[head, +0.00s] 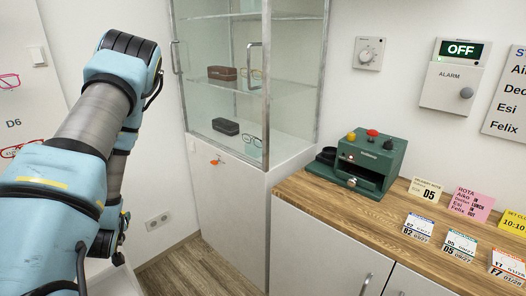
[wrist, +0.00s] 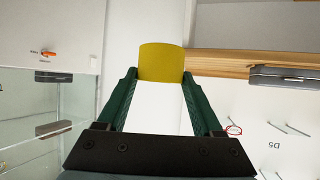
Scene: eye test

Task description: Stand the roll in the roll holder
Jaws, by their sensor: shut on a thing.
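My gripper (wrist: 160,74) shows in the wrist view with its two green fingers shut on a yellow, curved piece, which looks like the roll (wrist: 162,61). The roll sits between the fingertips and sticks out beyond them. A plain white area shows between the fingers below the yellow; I cannot tell whether it is part of the roll or background. In the head view my arm fills the left side, and the roll cannot be made out there.
A wooden counter (head: 327,197) carries the machine and several cards, with bare wood in front. A glass cabinet (head: 239,85) with spectacles and cases stands left of it. An alarm box (head: 449,85) reading OFF and a dial (head: 370,53) hang on the wall.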

